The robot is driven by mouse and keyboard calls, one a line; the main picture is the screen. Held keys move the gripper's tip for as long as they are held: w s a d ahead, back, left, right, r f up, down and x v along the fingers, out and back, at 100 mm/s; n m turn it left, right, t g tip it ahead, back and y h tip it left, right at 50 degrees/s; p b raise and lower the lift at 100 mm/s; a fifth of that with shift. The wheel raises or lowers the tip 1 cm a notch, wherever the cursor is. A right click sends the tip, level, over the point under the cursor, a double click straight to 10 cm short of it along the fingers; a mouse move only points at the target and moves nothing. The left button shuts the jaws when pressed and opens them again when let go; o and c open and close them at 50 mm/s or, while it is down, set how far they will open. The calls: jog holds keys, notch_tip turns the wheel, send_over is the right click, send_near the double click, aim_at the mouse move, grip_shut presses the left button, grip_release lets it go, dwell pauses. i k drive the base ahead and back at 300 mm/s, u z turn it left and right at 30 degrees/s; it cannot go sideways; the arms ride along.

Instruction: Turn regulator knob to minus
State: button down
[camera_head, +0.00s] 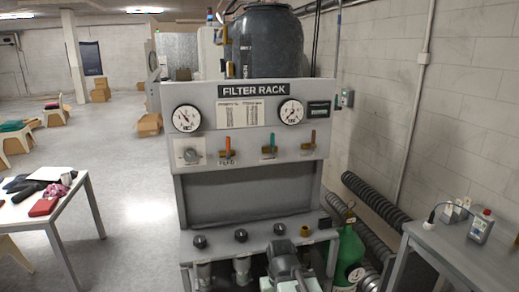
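The filter rack (254,90) stands in the middle of the head view, a grey panel with a "FILTER RACK" label. The regulator knob (190,156) is a small grey round knob on a pale plate at the panel's left, below the left gauge (186,118). Its plus and minus marks are too small to read. My gripper (282,250) shows as a grey shape at the bottom centre, in front of the rack's lower shelf. It is below and to the right of the knob, and apart from it. Its fingers cannot be made out.
An orange-handled valve (226,150), a green one (269,148) and another orange one (310,142) sit right of the knob. Black knobs (241,235) line the lower shelf (222,245). Tables stand left (60,225) and right (455,255). A green bottle (349,255) stands right.

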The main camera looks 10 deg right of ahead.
aim_at(190, 155)
jog(key=u, duration=2.7)
jog(key=k, duration=1.15)
jog(key=z, duration=0.7)
jog(key=i, duration=1)
jog(key=u, duration=0.1)
